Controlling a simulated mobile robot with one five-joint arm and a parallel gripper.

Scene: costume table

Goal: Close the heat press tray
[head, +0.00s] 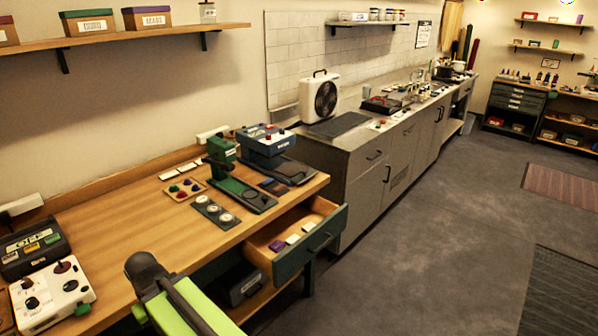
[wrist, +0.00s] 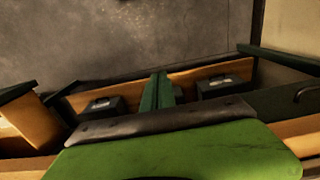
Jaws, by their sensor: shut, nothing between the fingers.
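The heat press (head: 264,140) is a blue-grey machine at the back right of the wooden bench. Its dark flat tray (head: 291,173) sticks out in front of it, toward the drawer side. My gripper (wrist: 168,119) is shut and empty. It shows as a dark edge on a green body in the wrist view. In the head view my green arm with its dark end is at the bottom, before the bench's front edge, well to the near left of the press and apart from it. The wrist view does not show the press or tray.
A drawer (head: 297,236) stands open below the press, with small blocks inside. A green hand press (head: 240,183) stands left of the tray. A strip with white discs (head: 216,211) and a button tray (head: 184,188) lie nearby. The floor (head: 430,230) to the right is clear.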

